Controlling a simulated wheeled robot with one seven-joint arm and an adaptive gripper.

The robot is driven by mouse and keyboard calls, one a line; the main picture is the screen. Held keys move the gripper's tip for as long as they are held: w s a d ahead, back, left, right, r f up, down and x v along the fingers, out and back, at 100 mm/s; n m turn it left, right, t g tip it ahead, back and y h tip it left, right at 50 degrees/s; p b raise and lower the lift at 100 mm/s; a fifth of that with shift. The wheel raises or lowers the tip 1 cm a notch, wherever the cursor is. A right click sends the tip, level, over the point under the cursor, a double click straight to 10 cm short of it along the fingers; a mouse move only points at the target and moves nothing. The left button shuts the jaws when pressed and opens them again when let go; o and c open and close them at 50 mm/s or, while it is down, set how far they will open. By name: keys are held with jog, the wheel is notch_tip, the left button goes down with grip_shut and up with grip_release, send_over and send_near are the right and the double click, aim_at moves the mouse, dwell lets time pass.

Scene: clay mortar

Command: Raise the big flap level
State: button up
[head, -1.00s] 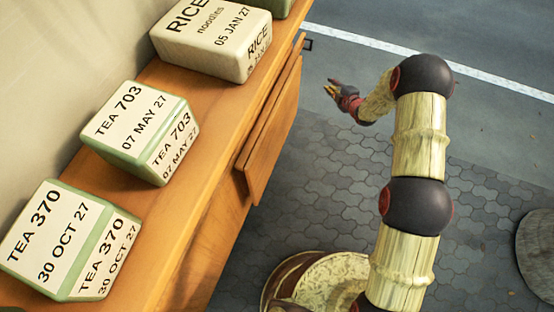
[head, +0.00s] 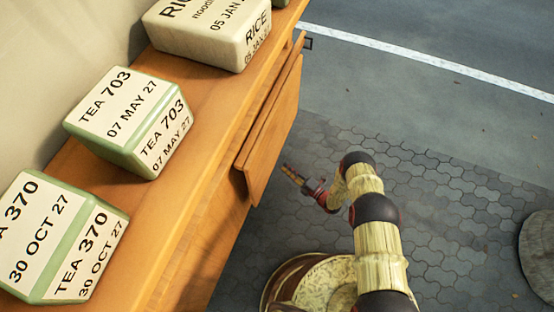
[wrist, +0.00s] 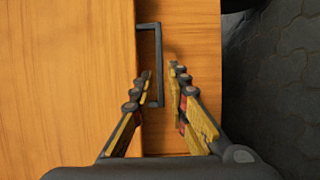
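The big flap (head: 275,132) is a wooden panel hanging down along the side of the wooden counter. In the wrist view a dark, square-cornered bar handle (wrist: 160,60) stands off the edge of a wooden board. My gripper (head: 286,167) is just right of the flap in the head view. In the wrist view my gripper (wrist: 160,70) is partly open, one finger on each side of the handle's long bar. Contact and depth between fingers and bar cannot be told.
On the counter (head: 200,105) stand a TEA 370 box (head: 62,235), a TEA 703 box (head: 130,120) and a RICE noodles box (head: 210,28). A small dark fitting (head: 308,43) is at the flap's far end.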

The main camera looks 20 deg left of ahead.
jog(key=b+x, duration=0.2)
jog(key=x, duration=0.5)
jog(key=shift+w+a, duration=0.1)
jog(key=shift+a, duration=0.1)
jog(key=shift+c, duration=0.3)
grip_shut()
dwell(0.3)
